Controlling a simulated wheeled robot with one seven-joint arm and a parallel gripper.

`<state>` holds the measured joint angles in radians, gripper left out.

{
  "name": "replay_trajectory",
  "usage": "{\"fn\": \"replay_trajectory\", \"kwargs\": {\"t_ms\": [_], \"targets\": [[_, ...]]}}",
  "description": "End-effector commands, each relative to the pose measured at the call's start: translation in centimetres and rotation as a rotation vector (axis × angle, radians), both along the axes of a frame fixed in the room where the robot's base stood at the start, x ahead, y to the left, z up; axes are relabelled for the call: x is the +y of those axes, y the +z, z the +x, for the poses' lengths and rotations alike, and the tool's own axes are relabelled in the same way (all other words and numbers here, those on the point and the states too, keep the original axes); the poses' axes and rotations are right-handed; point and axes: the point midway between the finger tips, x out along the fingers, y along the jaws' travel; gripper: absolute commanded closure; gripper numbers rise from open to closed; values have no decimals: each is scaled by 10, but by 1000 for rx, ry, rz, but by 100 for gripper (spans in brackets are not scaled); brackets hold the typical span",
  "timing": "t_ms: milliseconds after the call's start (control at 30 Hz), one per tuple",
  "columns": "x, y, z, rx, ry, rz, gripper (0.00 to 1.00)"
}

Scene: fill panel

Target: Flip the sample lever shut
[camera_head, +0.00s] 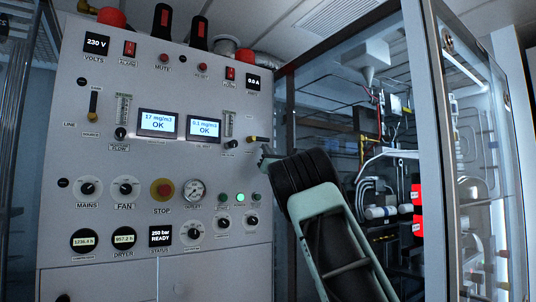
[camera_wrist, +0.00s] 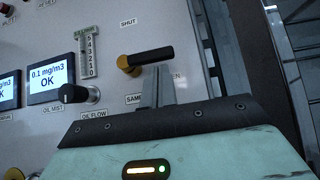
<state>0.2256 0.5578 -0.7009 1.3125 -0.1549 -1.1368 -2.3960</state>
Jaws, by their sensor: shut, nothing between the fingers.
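The sample lever (camera_wrist: 152,56) has a black handle on a yellow hub and sticks out to the right, roughly level, in the wrist view. A SHUT label (camera_wrist: 128,22) is above it. A label ending in EN, partly hidden by my fingers, is below its handle. In the head view the lever (camera_head: 259,140) shows small at the panel's right edge. My gripper (camera_wrist: 158,75) is shut and empty, its fingertips just below the handle; I cannot tell whether they touch it. In the head view my gripper (camera_head: 264,156) is just below the lever.
The oil flow knob (camera_wrist: 80,94) and a flow gauge (camera_wrist: 88,52) are left of the lever. The grey panel (camera_head: 75,140) carries several dials, screens and a red stop button (camera_head: 162,190). A glass-sided cabinet with a metal frame post (camera_head: 424,120) stands to the right.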

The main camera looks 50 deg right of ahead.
Motion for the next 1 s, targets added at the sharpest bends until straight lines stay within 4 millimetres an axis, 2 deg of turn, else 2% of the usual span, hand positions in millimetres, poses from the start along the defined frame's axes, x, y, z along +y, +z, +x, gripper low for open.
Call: {"fn": "replay_trajectory", "kwargs": {"t_ms": [467,1000], "targets": [[0,1,-1,1,-1,-8,100],[-4,5,-2,23,-1,-102,100]]}}
